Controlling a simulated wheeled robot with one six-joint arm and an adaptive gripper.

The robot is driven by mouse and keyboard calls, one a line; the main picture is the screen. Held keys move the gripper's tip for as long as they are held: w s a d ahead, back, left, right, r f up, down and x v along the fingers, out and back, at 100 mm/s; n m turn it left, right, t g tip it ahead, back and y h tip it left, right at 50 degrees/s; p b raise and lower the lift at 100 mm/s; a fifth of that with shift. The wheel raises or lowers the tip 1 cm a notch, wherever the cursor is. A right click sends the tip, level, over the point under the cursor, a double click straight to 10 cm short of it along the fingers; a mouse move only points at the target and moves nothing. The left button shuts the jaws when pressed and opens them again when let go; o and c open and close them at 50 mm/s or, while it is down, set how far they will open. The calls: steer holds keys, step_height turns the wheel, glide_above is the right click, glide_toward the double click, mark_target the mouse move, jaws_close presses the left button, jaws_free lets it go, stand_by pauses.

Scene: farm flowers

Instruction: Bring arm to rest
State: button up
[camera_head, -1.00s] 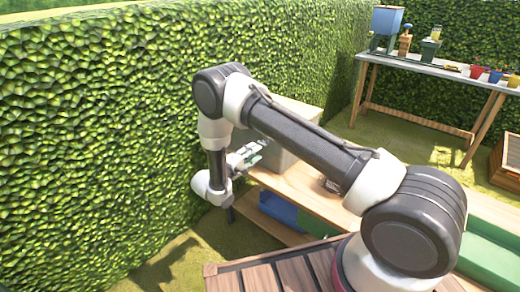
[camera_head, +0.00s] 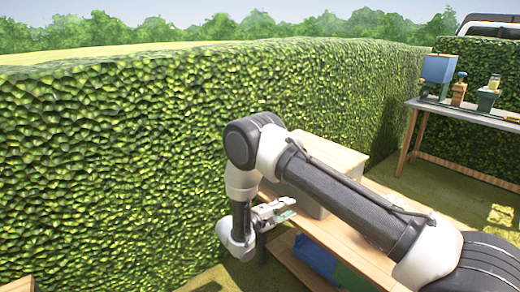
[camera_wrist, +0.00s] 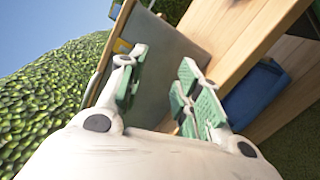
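My gripper (camera_head: 275,212) is at the end of my bent arm, beside a wooden bench and close to a grey box on it in the head view. In the wrist view my gripper (camera_wrist: 160,92) shows two green-padded fingers spread apart with nothing between them. The grey box (camera_wrist: 185,58) stands past the fingers. My arm reaches across the head view from the lower right, with its elbow in front of the hedge.
The wooden bench (camera_head: 352,240) has a blue bin (camera_head: 315,258) below its top, which also shows in the wrist view (camera_wrist: 255,95). A tall hedge (camera_head: 110,170) runs along the left. A table (camera_head: 460,118) with several items stands at the back right on grass.

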steer(key=s+d+f+n+g, duration=0.1)
steer(key=s+d+g, duration=0.3)
steer(key=s+d, duration=0.15)
steer(key=s+d+r+m+y, duration=0.3)
steer(key=s+d+r+y, duration=0.2)
steer(key=s+r, duration=0.4)
steer(key=s+d+r+m+y, duration=0.4)
steer(key=s+r, duration=0.6)
steer(key=r, duration=0.6)
steer(key=s+d+r+m+y, duration=0.3)
steer(key=s+d+r+y, duration=0.2)
steer(key=r, duration=0.8)
steer(key=s+d, duration=0.3)
steer(key=s, duration=0.2)
steer(key=shift+g+y, duration=0.3)
steer(key=shift+g, duration=0.1)
